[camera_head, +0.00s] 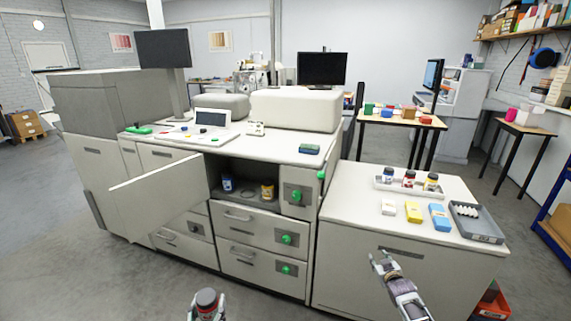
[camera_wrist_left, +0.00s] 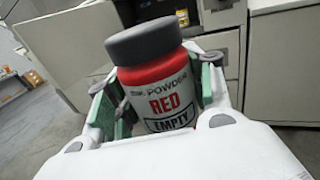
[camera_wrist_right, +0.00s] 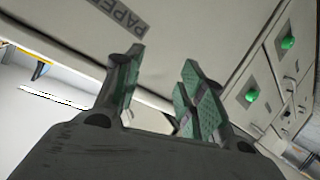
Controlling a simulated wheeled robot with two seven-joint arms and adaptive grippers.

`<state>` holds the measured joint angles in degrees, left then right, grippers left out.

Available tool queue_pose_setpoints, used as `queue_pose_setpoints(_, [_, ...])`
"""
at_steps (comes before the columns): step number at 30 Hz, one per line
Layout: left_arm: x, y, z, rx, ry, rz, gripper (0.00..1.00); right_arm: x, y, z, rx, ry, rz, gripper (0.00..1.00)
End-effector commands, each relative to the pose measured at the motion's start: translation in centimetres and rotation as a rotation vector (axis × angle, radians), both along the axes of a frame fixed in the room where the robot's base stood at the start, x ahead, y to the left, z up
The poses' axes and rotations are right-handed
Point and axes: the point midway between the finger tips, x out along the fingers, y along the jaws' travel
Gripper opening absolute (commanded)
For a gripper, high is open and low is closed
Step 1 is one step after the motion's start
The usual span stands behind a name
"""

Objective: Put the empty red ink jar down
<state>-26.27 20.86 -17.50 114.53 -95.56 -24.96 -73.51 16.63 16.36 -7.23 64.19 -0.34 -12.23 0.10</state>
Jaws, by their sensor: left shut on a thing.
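The empty red ink jar (camera_wrist_left: 163,88) has a dark grey lid, a red band and a label reading "RED" and "EMPTY". My left gripper (camera_head: 207,306) is shut on it, with a green-padded finger on each side, at the bottom of the head view. The jar (camera_head: 207,299) is held upright or slightly tilted in front of the machine. My right gripper (camera_head: 382,258) is in front of the right cabinet. In the right wrist view its fingers (camera_wrist_right: 155,92) stand apart with nothing between them.
An open compartment (camera_head: 248,172) in the machine holds a blue-marked jar (camera_head: 227,183) and a yellow-marked jar (camera_head: 267,190); its door (camera_head: 158,195) is swung out. On the right cabinet stand a tray (camera_head: 383,186) with several jars, coloured blocks and a grey tray (camera_head: 480,236). The cabinet's front left top is clear.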

Motion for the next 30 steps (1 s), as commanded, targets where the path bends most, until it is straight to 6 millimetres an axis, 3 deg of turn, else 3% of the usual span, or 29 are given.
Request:
queue_pose_setpoints(3, [0.0,0.0,0.0,0.000,-0.001,0.000,0.27,-2.1,0.2,-3.8,0.006,0.057,-0.003,0.40])
queue_pose_setpoints(12, [0.0,0.0,0.0,0.000,-0.001,0.000,0.27,-7.8,0.7,-12.3,0.017,0.190,-0.010,0.40])
queue_pose_setpoints(20, [0.0,0.0,0.0,0.000,-0.001,0.000,0.27,-13.5,1.3,-19.1,0.025,0.305,-0.016,0.40])
queue_pose_setpoints(30, [0.0,0.0,0.0,0.000,-0.001,0.000,0.27,-22.1,2.0,-27.0,0.036,0.455,-0.024,0.40])
